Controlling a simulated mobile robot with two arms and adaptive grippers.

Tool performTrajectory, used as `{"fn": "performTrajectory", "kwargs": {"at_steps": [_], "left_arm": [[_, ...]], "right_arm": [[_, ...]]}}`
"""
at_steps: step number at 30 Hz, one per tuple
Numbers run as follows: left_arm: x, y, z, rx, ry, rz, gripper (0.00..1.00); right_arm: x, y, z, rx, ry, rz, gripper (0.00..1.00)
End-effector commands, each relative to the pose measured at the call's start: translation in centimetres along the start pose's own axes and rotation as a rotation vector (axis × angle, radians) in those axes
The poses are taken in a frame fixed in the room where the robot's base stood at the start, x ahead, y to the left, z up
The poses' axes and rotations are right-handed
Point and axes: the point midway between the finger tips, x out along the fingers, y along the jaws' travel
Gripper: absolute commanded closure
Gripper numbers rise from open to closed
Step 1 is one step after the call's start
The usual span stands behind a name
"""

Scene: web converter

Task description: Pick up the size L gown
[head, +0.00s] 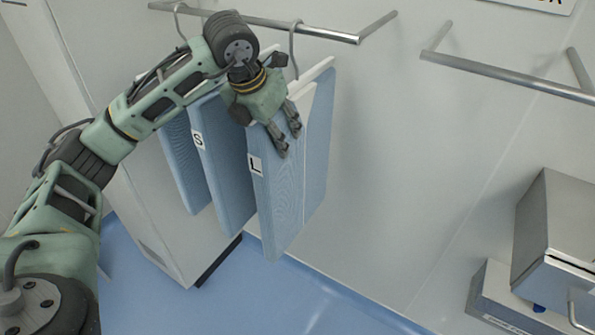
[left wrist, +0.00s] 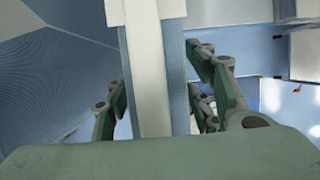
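The size L gown (head: 277,205) is a flat blue folded panel with a white top edge and a white "L" label, hanging from the metal rail by a hook. My left gripper (head: 289,140) is over its upper part, fingers pointing down. In the left wrist view the white edge of the gown (left wrist: 146,70) runs between the two fingers. The fingers are spread on either side of it; whether either touches is unclear. The gown's top corner is partly hidden by the gripper. My right gripper is not in view.
The size S gown (head: 222,170) hangs just left of the L gown, with another blue gown (head: 184,165) beyond. The rail (head: 300,27) runs above. An empty rail (head: 510,76) is at the right. A metal box (head: 560,235) stands at lower right. The wall between is clear.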

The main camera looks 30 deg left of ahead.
Motion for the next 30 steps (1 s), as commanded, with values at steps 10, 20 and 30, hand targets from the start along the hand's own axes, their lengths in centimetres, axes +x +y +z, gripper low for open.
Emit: {"fn": "performTrajectory", "kwargs": {"at_steps": [10, 20, 30], "left_arm": [[-0.04, 0.01, 0.01, -0.001, 0.000, 0.000, 0.84], [-0.05, 0.00, 0.03, 0.000, -0.001, 0.000, 1.00], [-0.19, 0.01, 0.16, -0.001, -0.006, 0.000, 1.00]], "right_arm": [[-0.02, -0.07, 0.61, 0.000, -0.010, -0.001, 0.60], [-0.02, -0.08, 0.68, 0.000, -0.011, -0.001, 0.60], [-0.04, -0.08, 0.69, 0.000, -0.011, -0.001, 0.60]]}}
